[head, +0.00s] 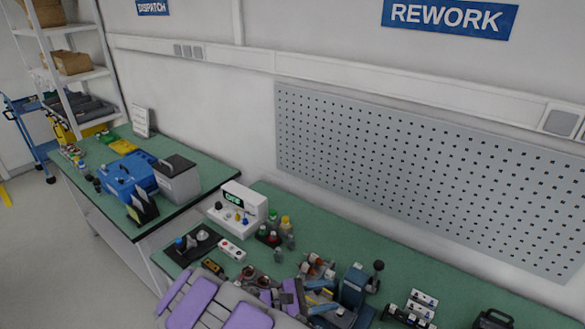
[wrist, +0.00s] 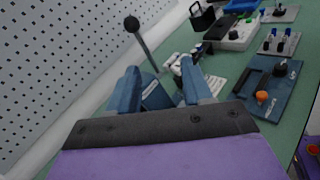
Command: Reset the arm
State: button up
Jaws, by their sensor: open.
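My gripper (head: 328,296) is low over the right bench in the head view, at the end of my purple and grey arm. Its two blue fingers show in the wrist view (wrist: 160,72), spread apart with nothing held between them. A blue device with a black-knobbed lever (head: 353,287) stands just right of the gripper in the head view. In the wrist view its body (wrist: 156,97) shows beyond and between the fingers, and its lever rises past the left finger. I cannot tell whether the fingers touch it.
The green right bench (head: 430,275) carries a white meter box (head: 238,207), small bottles (head: 272,219) and several fixtures near my arm. A pegboard (head: 420,160) hangs behind it. The left bench holds a blue box (head: 128,175).

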jog(key=s+d+r+m+g+y+b, duration=0.1)
jog(key=s+d+r+m+g+y, duration=0.5)
jog(key=s+d+r+m+g, duration=0.5)
jog(key=s+a+m+t+y, duration=0.2)
jog(key=s+y, duration=0.3)
jog(key=s, duration=0.4)
jog(key=s+a+m+t+y+b, duration=0.1)
jog(key=s+a+m+t+y, duration=0.1)
jog(key=s, duration=0.7)
jog(key=shift+s+a+m+t+y, duration=0.2)
jog(key=shift+a+m+t+y, duration=0.2)
jog(key=shift+m+t+y, duration=0.95)
jog(key=shift+n+g+y, duration=0.25)
jog(key=shift+g+y, duration=0.1)
jog(key=shift+g, duration=0.1)
